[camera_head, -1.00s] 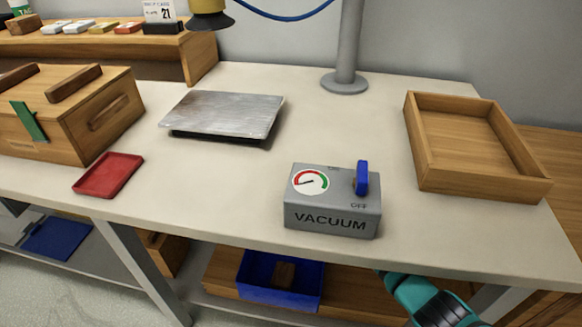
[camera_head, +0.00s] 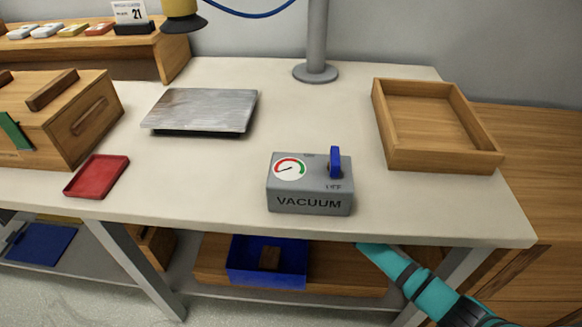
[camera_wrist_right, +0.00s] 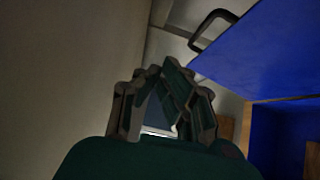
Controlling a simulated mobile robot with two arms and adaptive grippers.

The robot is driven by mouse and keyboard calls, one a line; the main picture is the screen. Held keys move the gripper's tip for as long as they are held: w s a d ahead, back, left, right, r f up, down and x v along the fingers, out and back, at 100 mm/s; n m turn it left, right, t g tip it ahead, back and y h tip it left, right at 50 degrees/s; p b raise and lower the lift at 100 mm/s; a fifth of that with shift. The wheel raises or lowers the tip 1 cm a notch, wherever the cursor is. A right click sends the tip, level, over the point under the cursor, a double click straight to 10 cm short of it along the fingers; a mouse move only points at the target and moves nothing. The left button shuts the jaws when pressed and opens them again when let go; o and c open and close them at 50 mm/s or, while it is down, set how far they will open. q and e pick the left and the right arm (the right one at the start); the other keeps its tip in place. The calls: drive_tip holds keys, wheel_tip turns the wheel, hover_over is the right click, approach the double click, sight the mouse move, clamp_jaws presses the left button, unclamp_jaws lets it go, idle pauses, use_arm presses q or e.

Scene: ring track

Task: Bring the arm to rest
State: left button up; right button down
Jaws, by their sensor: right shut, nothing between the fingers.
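My right arm (camera_head: 420,287), teal with dark bands, shows at the lower right of the head view, and its far end passes below the front edge of the table. The right gripper itself is hidden there. In the right wrist view the right gripper (camera_wrist_right: 157,80) has its fingertips together with nothing between them. My left gripper is in neither view.
The table (camera_head: 190,195) carries a grey vacuum box (camera_head: 308,203), a red tray (camera_head: 97,176), a metal plate (camera_head: 200,110), a wooden tray (camera_head: 389,131) and a wooden box (camera_head: 90,120). A blue bin (camera_head: 265,275) is below. A blue panel (camera_wrist_right: 265,60) is near the right gripper.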

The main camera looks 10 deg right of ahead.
drive_tip(key=s+d+f+m+g+h, duration=0.4)
drive_tip(key=s+f+m, duration=0.45)
drive_tip(key=f, duration=0.65)
drive_tip(key=s+d+f+m+g+h, duration=0.35)
drive_tip(key=s+f+m, duration=0.25)
drive_tip(key=s+f, duration=0.65)
drive_tip(key=s+f+m+g, duration=0.3)
drive_tip(key=s+f, duration=0.4)
drive_tip(key=s, duration=0.4)
drive_tip(key=s+f+m+g, duration=0.35)
drive_tip(key=s+f, duration=0.25)
drive_tip(key=s, duration=0.5)
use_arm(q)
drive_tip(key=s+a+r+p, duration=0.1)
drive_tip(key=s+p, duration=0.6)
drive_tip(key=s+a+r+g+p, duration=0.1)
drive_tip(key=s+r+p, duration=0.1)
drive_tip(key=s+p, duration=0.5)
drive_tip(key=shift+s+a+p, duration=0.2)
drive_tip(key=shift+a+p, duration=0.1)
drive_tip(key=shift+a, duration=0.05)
use_arm(e)
drive_tip(key=s+d+r, duration=0.1)
drive_tip(key=s, duration=0.6)
drive_tip(key=s+d+r+g, duration=0.1)
drive_tip(key=s+r, duration=0.1)
drive_tip(key=s, duration=0.5)
drive_tip(key=shift+s+d+r+h, duration=0.2)
drive_tip(key=shift+s+d+h, duration=0.15)
drive_tip(key=shift+d, duration=0.05)
